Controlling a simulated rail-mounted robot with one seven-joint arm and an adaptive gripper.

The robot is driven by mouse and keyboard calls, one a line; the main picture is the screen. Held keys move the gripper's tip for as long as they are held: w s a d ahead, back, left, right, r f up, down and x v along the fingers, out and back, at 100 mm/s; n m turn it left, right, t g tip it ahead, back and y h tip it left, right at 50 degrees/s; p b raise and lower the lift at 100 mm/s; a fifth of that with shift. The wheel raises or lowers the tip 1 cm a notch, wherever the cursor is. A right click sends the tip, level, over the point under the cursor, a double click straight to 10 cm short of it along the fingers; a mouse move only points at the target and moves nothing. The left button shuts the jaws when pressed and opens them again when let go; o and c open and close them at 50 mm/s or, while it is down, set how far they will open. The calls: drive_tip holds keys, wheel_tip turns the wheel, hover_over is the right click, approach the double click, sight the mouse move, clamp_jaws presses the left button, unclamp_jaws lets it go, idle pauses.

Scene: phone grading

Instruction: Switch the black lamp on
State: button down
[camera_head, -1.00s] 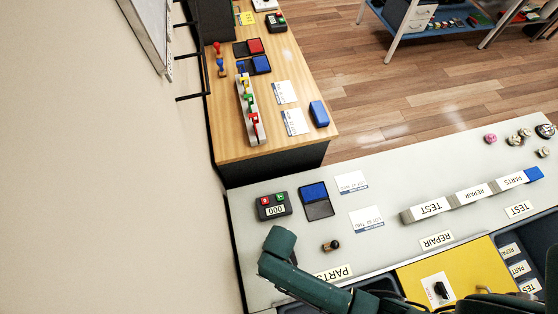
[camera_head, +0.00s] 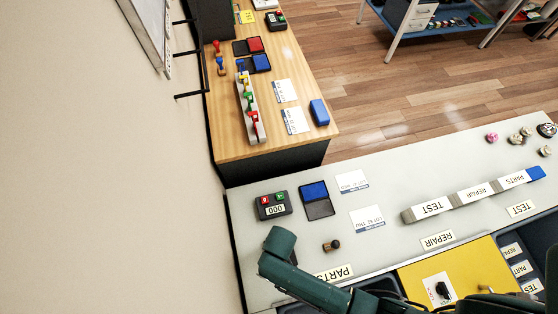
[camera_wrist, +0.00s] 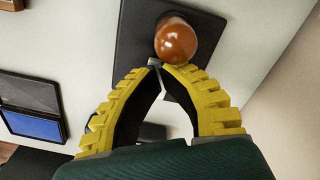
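In the head view I cannot make out the lamp; my green arm covers part of the bench there.
The grey bench (camera_head: 390,190) holds a counter with red and green buttons (camera_head: 273,206), a blue-and-black pad (camera_head: 316,199), a small brown-handled stamp (camera_head: 331,245) and a labelled block row (camera_head: 470,195). A yellow panel (camera_head: 465,262) with a black knob (camera_head: 443,290) is at the front.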

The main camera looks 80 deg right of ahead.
drive_tip(key=shift+f+b, duration=0.3)
drive_tip(key=shift+f, duration=0.25)
drive_tip(key=shift+r, duration=0.1)
wheel_tip(320, 180, up, 7)
drive_tip(key=p, duration=0.8)
idle(0.5)
